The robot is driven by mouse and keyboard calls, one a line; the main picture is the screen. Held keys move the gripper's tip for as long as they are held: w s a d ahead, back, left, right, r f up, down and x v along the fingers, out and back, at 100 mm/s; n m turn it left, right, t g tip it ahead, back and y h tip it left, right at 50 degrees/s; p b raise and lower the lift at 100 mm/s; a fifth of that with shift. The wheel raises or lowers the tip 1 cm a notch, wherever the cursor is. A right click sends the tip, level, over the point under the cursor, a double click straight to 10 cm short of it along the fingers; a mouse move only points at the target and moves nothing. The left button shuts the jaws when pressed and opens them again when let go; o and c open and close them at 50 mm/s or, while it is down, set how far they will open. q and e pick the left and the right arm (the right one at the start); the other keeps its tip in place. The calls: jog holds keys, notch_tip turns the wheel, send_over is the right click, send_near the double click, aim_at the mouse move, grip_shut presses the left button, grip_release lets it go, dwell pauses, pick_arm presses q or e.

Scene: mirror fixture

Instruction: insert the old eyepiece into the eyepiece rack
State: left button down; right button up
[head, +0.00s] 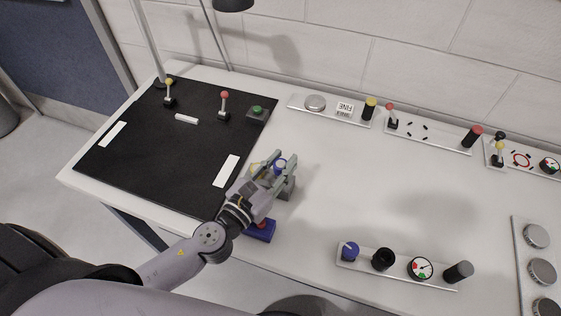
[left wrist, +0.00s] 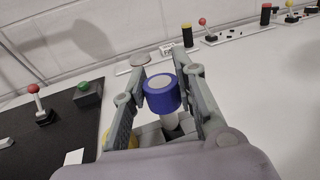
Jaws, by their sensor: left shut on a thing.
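The old eyepiece, with a blue ring, a pale top and a pale stem, shows in the head view (head: 280,164) and in the left wrist view (left wrist: 162,97). My left gripper (head: 277,165) is shut on it, with one finger on each side, and the eyepiece looks roughly upright. A grey block (head: 288,188), which seems to be the eyepiece rack, stands just beside and below the fingers, mostly hidden by them. I cannot tell whether the stem is inside it. My right gripper is in neither view.
A black mat (head: 150,155) with joysticks and a green-button box (head: 257,114) covers the left. Panels of knobs and dials line the back and front right. The white table's middle (head: 350,190) is clear.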

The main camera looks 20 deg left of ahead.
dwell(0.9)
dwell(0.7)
pick_arm(q)
jog(key=shift+f, duration=0.4)
jog(key=shift+f+b, duration=0.85)
jog(key=shift+b, duration=0.2)
jog(key=shift+r, duration=0.15)
jog(key=shift+r+p, duration=0.8)
jog(key=shift+p, duration=0.2)
dwell(0.9)
jog(key=shift+f+b, duration=0.85)
jog(key=shift+f, duration=0.15)
